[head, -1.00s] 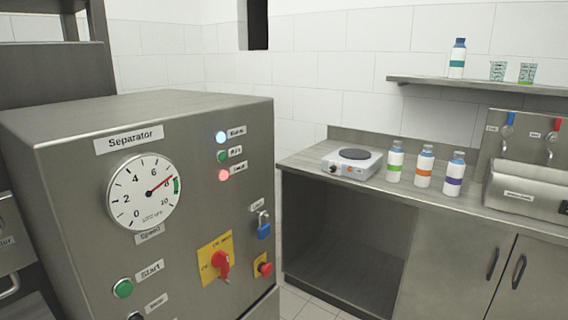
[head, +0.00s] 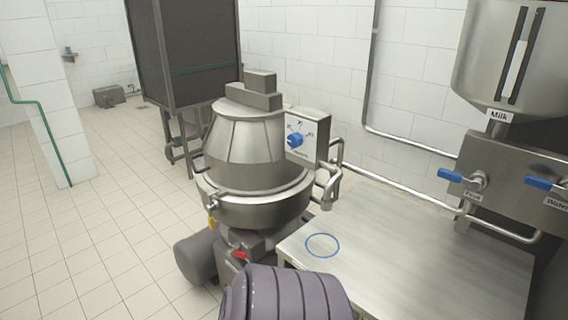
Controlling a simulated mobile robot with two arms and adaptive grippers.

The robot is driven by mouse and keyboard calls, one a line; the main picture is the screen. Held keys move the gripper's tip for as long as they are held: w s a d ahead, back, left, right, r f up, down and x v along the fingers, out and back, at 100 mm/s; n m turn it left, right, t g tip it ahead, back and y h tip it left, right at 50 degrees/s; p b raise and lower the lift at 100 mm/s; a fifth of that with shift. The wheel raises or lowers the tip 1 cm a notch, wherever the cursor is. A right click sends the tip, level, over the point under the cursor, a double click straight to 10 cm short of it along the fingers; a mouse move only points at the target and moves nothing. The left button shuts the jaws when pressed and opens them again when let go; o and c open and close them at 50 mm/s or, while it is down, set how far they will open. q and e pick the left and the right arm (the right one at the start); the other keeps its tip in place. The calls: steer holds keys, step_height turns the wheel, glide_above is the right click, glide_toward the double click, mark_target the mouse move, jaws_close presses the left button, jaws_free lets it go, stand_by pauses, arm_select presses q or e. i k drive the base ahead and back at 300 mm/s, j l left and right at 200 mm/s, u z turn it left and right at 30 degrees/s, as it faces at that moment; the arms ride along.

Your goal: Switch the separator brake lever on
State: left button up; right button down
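The separator (head: 249,150) is a steel, dome-topped machine in the middle of the head view. A small red part (head: 240,255) shows low on its front, on the dark base. A small yellow part (head: 212,222) shows at the lower left of its bowl. Both are too small to tell whether either is the brake lever or how it is set. The bottom of the machine's front is partly hidden. Neither of my grippers is in view.
A control box with a blue knob (head: 295,140) is beside the separator. A steel table (head: 420,262) with a blue ring mark (head: 322,245) stands at right, below blue-handled taps (head: 452,175) and a milk tank (head: 512,50). The tiled floor (head: 100,240) at left is clear.

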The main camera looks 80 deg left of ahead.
mark_target(231, 251)
steer(key=u, duration=3.1)
